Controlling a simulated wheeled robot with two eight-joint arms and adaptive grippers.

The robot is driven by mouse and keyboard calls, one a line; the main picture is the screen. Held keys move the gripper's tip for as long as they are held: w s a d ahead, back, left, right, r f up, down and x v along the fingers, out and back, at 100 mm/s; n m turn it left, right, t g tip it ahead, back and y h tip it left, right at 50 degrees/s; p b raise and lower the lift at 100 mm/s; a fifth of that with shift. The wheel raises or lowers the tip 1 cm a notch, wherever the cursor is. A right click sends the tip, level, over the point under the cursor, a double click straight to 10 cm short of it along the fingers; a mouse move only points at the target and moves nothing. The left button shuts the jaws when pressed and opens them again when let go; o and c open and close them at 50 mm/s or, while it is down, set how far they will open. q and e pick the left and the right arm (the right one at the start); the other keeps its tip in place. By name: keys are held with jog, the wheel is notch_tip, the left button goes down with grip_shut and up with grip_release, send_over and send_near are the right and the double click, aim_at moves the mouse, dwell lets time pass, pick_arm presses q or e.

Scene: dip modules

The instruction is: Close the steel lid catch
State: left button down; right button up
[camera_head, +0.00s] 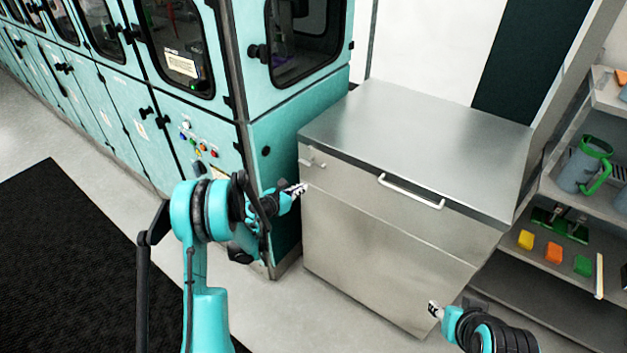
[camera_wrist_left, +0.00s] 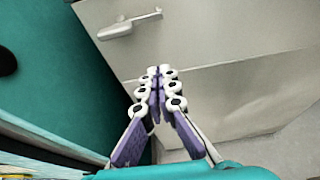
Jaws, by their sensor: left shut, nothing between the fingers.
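The steel lid catch (camera_head: 312,162) is a small lever on the upper left of the steel chest's front, just below the lid (camera_head: 420,130). In the left wrist view the catch (camera_wrist_left: 128,25) is at the upper left, with its arm pointing right. The lid lies flat on the chest and carries a white bar handle (camera_head: 411,191). My left gripper (camera_head: 302,188) is shut and empty, just below the catch and apart from it in the picture. It also shows in the left wrist view (camera_wrist_left: 159,72). My right gripper (camera_head: 432,306) is low by the chest's front right; its finger opening is too small to tell.
Teal cabinets (camera_head: 190,130) stand close to the chest's left side. Shelves (camera_head: 595,205) with a grey and green jug (camera_head: 584,165) and coloured blocks stand at the right. A black mat (camera_head: 60,260) lies on the floor at the left.

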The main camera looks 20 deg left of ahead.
aim_at(312, 163)
pick_arm(q)
jog(key=w+d+b, duration=0.1)
jog(key=w, duration=0.2)
jog(key=w+d+b, duration=0.1)
jog(key=w, duration=0.1)
jog(key=w+d+b, duration=0.1)
jog(key=w, duration=0.2)
jog(key=shift+w+f, duration=0.1)
jog(key=shift+w, duration=0.25)
jog(key=shift+r, duration=0.45)
pick_arm(e)
notch_tip(312, 163, down, 3)
jog(key=shift+w+f, duration=0.1)
jog(key=shift+f, duration=0.1)
pick_arm(q)
jog(key=shift+w, duration=0.1)
